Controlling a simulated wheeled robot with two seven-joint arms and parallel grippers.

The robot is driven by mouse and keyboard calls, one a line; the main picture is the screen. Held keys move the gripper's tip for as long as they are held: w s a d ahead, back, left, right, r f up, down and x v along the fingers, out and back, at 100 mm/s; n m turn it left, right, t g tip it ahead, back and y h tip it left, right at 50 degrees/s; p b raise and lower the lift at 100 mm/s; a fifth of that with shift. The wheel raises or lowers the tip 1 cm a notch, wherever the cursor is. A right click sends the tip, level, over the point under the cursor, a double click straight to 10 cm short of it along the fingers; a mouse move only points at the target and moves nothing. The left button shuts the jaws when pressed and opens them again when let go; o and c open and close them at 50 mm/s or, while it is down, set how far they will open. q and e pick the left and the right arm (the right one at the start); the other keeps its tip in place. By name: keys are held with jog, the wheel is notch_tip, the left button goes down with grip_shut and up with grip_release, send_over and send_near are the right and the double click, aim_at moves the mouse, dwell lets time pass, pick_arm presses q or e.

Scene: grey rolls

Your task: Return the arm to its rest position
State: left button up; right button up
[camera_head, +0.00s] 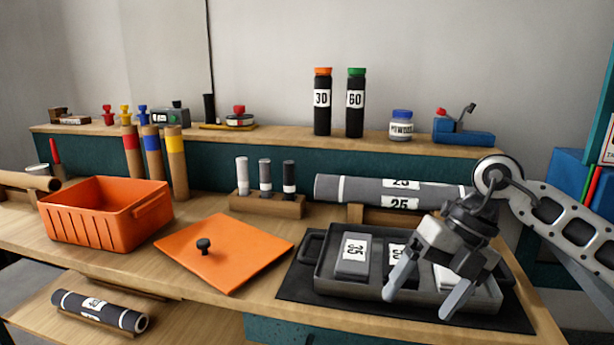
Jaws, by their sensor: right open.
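My right gripper (424,296) comes in from the right and hangs above the right part of the dark grey tray (330,286). Its two grey fingers are spread apart, with nothing held between them. The tray holds several blocks, including a grey block (353,258) with a white 35 label. The gripper hides part of the tray and the blocks behind it. My left gripper is not in view.
An orange bin (95,222), an orange lid (226,260) and a dark roll (98,309) are to the left. A shelf (280,138) with bottles runs along the back.

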jog(key=s+a+r+m+t+y+p, duration=0.2)
jog(key=s+a+r+m+y, duration=0.15)
jog(key=a+y, duration=0.5)
jog(key=s+a+r+m+t+y+p, duration=0.2)
jog(key=s+a+m+t+y, duration=0.15)
jog(key=a+y, duration=0.5)
jog(key=w+d+f+m+t+h+p, duration=0.1)
jog(key=d+f+m+t+h, duration=0.5)
jog(key=m, duration=0.5)
jog(key=d+f+m+t+h+p, duration=0.25)
jog(key=f+m+t+h, duration=0.25)
jog(key=m+t+h, duration=0.5)
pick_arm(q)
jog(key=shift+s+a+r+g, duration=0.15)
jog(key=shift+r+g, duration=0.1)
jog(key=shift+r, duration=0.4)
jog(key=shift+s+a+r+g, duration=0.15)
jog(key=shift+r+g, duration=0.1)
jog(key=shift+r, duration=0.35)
pick_arm(e)
jog(key=s+d+f+m+g+h, duration=0.1)
jog(key=s+d+f+m+g, duration=0.1)
jog(key=s+f+g, duration=0.3)
jog(key=s+d+f+m+g+h, duration=0.1)
jog(key=s+d+f+m+g, duration=0.2)
jog(key=s+f, duration=0.3)
jog(key=shift+f+m+g+h, duration=0.3)
jog(key=shift+f+m+g, duration=0.25)
jog(key=shift+m+g, duration=0.3)
